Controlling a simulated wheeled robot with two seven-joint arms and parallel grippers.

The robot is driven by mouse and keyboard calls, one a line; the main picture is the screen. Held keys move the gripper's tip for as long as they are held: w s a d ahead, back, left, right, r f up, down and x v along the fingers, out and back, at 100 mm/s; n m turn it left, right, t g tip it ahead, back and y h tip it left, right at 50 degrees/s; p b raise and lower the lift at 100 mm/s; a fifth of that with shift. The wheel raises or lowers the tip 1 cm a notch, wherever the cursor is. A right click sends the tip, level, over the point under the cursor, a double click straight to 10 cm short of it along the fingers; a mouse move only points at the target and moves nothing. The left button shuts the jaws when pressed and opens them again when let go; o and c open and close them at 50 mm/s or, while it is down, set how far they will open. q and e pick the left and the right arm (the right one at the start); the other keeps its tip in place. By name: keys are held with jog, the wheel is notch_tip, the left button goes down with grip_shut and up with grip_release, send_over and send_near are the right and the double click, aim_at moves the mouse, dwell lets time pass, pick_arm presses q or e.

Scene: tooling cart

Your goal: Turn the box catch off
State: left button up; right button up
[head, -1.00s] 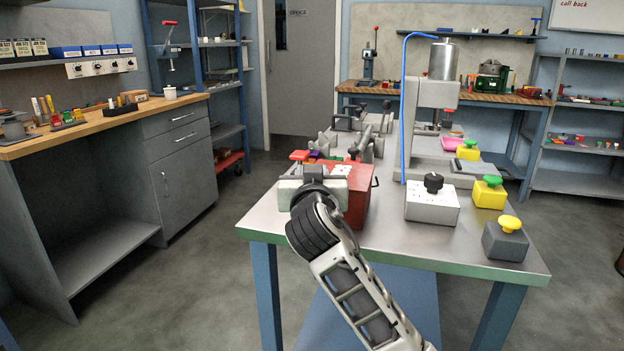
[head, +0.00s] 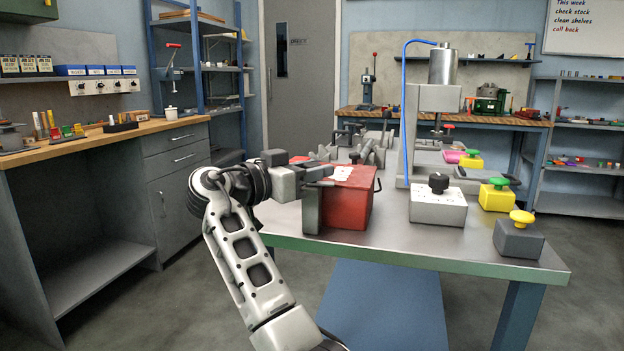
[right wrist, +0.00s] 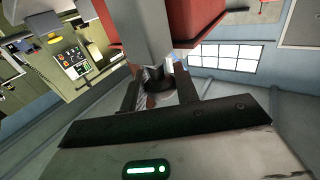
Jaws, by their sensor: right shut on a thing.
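The red box (head: 348,203) stands on the near left part of the metal cart top, with a white label on its lid. My right gripper (head: 308,182) is at the box's left side. A grey upright piece (head: 312,208) stands against that side; I cannot tell surely whether it is the catch. In the right wrist view my gripper (right wrist: 158,88) has its fingers on either side of a small dark round part (right wrist: 155,78), at the end of a grey bar (right wrist: 146,35) near the red box (right wrist: 190,20). The fingers hide much of the held part. My left gripper is not in view.
A white box with a black knob (head: 438,205), a grey block with a yellow button (head: 518,238) and yellow blocks (head: 496,197) stand right of the red box. A press (head: 430,130) and several clamps stand behind.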

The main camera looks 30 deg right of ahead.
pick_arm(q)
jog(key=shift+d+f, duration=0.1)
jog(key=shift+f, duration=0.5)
pick_arm(e)
jog(key=shift+m+g, duration=1)
jog(key=shift+g, duration=0.5)
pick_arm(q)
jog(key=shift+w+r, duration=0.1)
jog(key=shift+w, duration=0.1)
pick_arm(e)
jog(key=shift+g, duration=0.3)
jog(key=o, duration=0.9)
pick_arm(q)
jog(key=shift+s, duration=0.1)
